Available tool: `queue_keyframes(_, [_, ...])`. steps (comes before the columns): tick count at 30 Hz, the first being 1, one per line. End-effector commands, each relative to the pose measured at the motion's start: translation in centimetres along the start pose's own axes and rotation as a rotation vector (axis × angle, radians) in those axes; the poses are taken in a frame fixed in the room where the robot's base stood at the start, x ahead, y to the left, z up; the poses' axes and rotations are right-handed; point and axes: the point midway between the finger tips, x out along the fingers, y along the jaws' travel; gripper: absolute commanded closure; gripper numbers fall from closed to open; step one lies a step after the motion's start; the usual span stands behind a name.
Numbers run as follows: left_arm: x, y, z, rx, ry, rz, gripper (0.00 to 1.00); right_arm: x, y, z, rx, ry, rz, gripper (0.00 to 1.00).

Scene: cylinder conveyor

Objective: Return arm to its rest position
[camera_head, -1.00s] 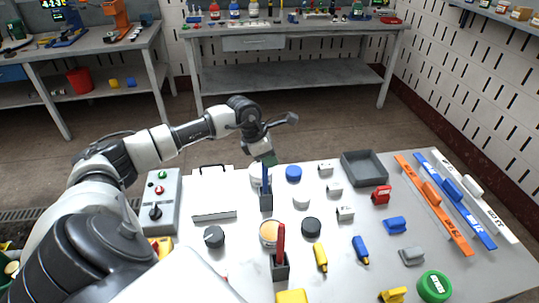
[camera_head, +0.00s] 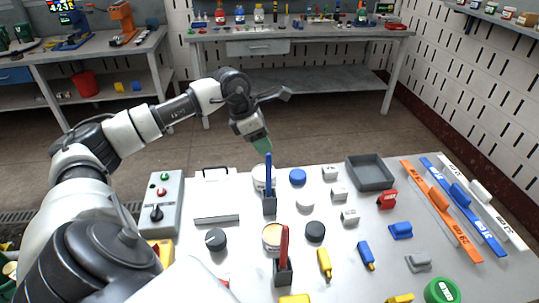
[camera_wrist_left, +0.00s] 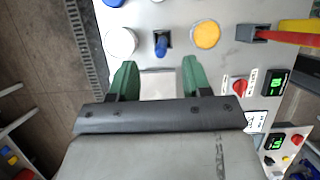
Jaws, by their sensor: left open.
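My left gripper (camera_head: 262,140), with green fingertips, hangs above the far edge of the white table (camera_head: 330,280). The arm reaches in from the left with its elbow bent. In the left wrist view, the two green fingers (camera_wrist_left: 157,78) are apart with nothing held between them. A white flat surface shows below the gap. The right gripper is not in view.
Below the gripper stand a blue marker in a holder (camera_head: 268,172), a white cylinder (camera_head: 258,184) and a blue cylinder (camera_head: 297,177). A control box (camera_head: 160,190) is at left, a grey tray (camera_head: 371,184) at right. Floor behind the table is clear.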

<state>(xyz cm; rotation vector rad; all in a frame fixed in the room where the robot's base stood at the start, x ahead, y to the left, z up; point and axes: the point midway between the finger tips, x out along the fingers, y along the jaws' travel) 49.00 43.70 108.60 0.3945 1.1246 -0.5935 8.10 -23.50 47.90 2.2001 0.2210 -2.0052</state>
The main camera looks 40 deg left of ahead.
Motion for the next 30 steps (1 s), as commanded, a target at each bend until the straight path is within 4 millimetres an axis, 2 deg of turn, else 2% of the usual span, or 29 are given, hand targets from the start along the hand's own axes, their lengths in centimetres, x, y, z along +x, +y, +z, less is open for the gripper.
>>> queue_keyframes(6, [-2.6, 0.0, 0.0, 0.000, -0.001, 0.001, 0.52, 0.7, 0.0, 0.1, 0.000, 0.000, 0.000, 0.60])
queue_keyframes(15, [-3.3, 0.0, 0.1, 0.000, -0.001, 0.000, 0.52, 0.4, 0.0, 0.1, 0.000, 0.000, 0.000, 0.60])
queue_keyframes(17, [-3.9, 0.0, 0.4, 0.000, -0.001, 0.000, 0.52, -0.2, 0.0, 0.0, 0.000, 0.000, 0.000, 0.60])
queue_keyframes(24, [-8.0, 0.0, 2.1, 0.000, -0.001, 0.000, 0.52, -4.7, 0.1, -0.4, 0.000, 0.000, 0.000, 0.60])
queue_keyframes(30, [-10.1, 0.0, 3.0, 0.000, 0.000, 0.000, 0.52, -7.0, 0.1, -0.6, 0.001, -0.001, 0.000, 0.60])
